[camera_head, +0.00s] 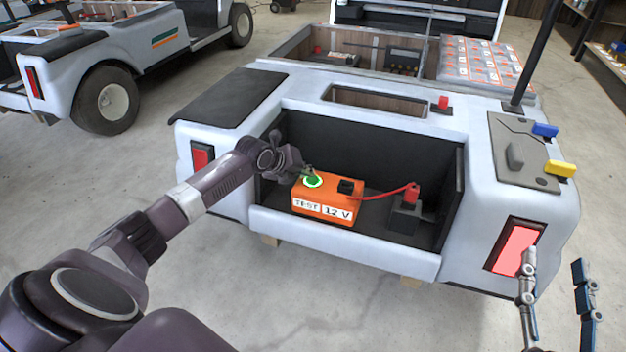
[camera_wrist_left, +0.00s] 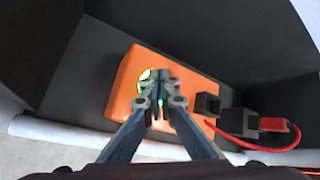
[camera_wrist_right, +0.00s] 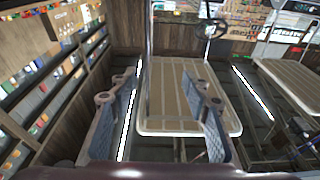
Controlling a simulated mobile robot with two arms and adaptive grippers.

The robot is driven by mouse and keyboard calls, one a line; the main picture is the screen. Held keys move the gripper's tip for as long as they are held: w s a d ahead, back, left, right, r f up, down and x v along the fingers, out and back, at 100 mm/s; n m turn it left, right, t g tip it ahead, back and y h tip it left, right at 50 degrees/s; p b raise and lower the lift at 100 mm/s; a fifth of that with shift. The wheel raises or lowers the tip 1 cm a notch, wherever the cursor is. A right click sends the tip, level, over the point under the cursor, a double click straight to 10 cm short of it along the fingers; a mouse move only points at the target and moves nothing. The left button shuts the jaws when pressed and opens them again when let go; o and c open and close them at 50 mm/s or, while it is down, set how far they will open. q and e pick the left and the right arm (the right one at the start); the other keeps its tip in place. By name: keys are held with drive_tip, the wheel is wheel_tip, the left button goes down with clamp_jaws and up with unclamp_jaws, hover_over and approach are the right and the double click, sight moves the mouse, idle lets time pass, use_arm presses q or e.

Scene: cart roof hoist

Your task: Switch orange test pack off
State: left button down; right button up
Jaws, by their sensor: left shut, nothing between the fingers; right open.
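The orange test pack (camera_head: 327,198), marked "TEST 12 V", sits in the open rear bay of the white cart. It also shows in the left wrist view (camera_wrist_left: 128,92). Its round green-lit button (camera_head: 313,181) is on top, left of a black plug with a red cable. My left gripper (camera_head: 309,170) is shut and empty, its tips at or just above the button; contact cannot be told. In the left wrist view the fingers (camera_wrist_left: 160,80) partly hide the button's green glow. My right gripper (camera_head: 558,262) is open and empty, right of the cart's lit red tail light.
The red cable (camera_head: 385,192) runs to a black block with a red cap (camera_head: 407,212) in the bay. The bay's side walls and front lip (camera_head: 340,246) surround the pack. Yellow (camera_head: 560,168) and blue (camera_head: 545,130) handles stand on the right rear panel.

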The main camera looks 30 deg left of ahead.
use_arm(q)
drive_tip(key=shift+f, duration=0.2)
use_arm(e)
drive_tip(key=shift+s+r+t, duration=0.15)
drive_tip(key=shift+r+t, duration=0.25)
drive_tip(key=shift+r, duration=0.3)
drive_tip(key=shift+f, duration=0.1)
use_arm(q)
drive_tip(key=shift+r, duration=0.25)
drive_tip(key=shift+r+p, duration=0.4)
drive_tip(key=shift+p, duration=0.05)
use_arm(e)
wheel_tip(320, 180, down, 7)
drive_tip(key=g+h, duration=0.1)
drive_tip(key=g, duration=0.2)
drive_tip(key=shift+w+d, duration=0.3)
drive_tip(key=shift+d, duration=0.05)
use_arm(q)
drive_tip(key=shift+r, duration=0.15)
use_arm(e)
drive_tip(key=shift+g, duration=0.3)
